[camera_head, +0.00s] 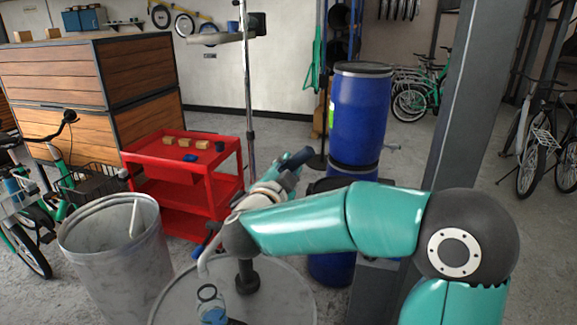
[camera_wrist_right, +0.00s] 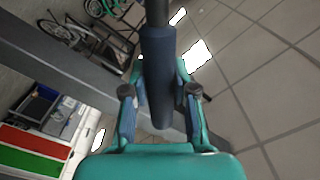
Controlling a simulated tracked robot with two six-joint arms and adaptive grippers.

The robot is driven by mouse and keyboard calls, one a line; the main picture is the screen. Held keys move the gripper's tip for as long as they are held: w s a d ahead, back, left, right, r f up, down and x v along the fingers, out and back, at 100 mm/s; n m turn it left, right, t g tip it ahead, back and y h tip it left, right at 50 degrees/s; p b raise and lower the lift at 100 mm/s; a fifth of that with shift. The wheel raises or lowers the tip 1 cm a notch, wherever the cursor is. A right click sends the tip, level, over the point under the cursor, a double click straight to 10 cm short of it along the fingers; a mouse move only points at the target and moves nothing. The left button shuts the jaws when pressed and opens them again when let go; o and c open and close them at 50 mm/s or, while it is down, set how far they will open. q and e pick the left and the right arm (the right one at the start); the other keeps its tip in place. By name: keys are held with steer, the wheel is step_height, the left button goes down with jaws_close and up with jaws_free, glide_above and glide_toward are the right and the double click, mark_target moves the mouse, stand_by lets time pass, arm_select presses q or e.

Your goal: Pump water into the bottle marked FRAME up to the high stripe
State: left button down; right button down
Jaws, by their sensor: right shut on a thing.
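My right gripper (camera_head: 288,174) is shut on a dark blue grip (camera_wrist_right: 158,80), which looks like the pump's handle. The grip runs between both fingers in the wrist view. The pump (camera_head: 246,276) stands on a round grey drum top (camera_head: 275,291), its pale curved spout (camera_head: 203,262) pointing down at the left. Beneath and in front of the spout is a bottle (camera_head: 213,316) with a dark ring at its mouth, cut off by the lower edge. Its FRAME mark, stripes and water level cannot be read. My right arm hides part of the pump. My left gripper is not in view.
A metal bin (camera_head: 85,246) stands left of the drum. A red cart (camera_head: 165,160) with small blocks is behind it. Blue barrels (camera_head: 359,115) and a grey post (camera_head: 466,95) stand behind my right arm. Bicycles are at the sides.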

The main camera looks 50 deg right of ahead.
steer(key=shift+w, duration=0.1)
steer(key=c, duration=1.2)
jaws_free()
steer(key=o, duration=0.3)
steer(key=shift+w+f, duration=0.1)
steer(key=shift+w, duration=0.05)
steer(key=shift+a, duration=0.1)
steer(key=v, duration=1.2)
steer(key=shift+f, duration=0.1)
